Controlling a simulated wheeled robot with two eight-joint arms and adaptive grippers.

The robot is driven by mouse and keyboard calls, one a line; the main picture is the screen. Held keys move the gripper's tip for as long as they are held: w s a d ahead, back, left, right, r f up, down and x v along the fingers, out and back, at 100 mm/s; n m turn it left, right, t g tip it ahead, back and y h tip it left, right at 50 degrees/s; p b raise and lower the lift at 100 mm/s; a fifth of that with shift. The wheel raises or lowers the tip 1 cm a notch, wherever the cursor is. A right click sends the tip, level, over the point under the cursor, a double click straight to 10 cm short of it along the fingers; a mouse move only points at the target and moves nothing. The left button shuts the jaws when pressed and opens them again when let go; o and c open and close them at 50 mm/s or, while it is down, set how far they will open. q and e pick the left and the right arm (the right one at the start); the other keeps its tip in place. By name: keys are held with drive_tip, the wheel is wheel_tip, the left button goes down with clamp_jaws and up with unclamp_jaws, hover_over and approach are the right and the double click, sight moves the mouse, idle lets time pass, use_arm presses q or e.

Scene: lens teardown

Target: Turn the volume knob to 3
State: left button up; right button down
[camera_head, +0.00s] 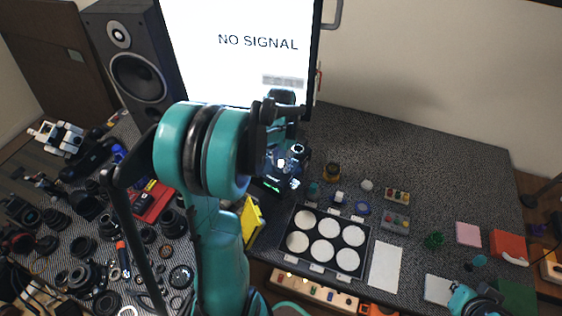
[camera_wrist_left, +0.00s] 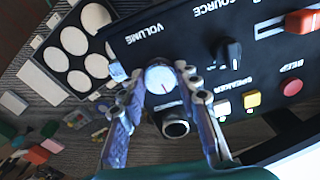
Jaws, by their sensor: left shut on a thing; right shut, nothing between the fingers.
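The volume knob (camera_wrist_left: 159,80) is a pale round dial on a dark control panel (camera_wrist_left: 150,42), under the upside-down word VOLUME in the left wrist view. A thin reddish mark shows on its face; I cannot read any scale numbers around it. My left gripper (camera_wrist_left: 164,72) is shut on the knob, one finger on each side. In the head view my left arm hides most of the panel and the knob. My right gripper (camera_head: 480,301) is at the bottom right of the head view, shut and empty, partly cut off by the frame edge.
The panel also has a black SOURCE knob (camera_wrist_left: 229,52), a yellow button (camera_wrist_left: 252,99), a red BEEP button (camera_wrist_left: 292,88) and a red slider (camera_wrist_left: 302,20). A monitor reading NO SIGNAL (camera_head: 240,65) and a speaker (camera_head: 137,70) stand behind. Lens parts crowd the left.

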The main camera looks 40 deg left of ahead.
sight(281, 163)
use_arm(q)
drive_tip(key=shift+m, duration=0.6)
drive_tip(key=o, duration=1.2)
drive_tip(key=shift+c, duration=0.2)
wheel_tip(281, 163, up, 12)
drive_tip(key=s+d+f+n+t+b, duration=0.1)
drive_tip(key=s+d+f+t+b, duration=0.2)
drive_tip(key=d, duration=0.7)
drive_tip(key=s+d+f+n+t+b, duration=0.1)
drive_tip(key=s+d+f+t+b, duration=0.2)
drive_tip(key=d, duration=0.7)
drive_tip(key=s+f+t, duration=0.1)
drive_tip(key=s+f, duration=0.1)
drive_tip(key=s, duration=0.1)
drive_tip(key=shift+s+d+f, duration=0.15)
drive_tip(key=shift+s+f, duration=0.15)
drive_tip(key=shift+s, duration=0.1)
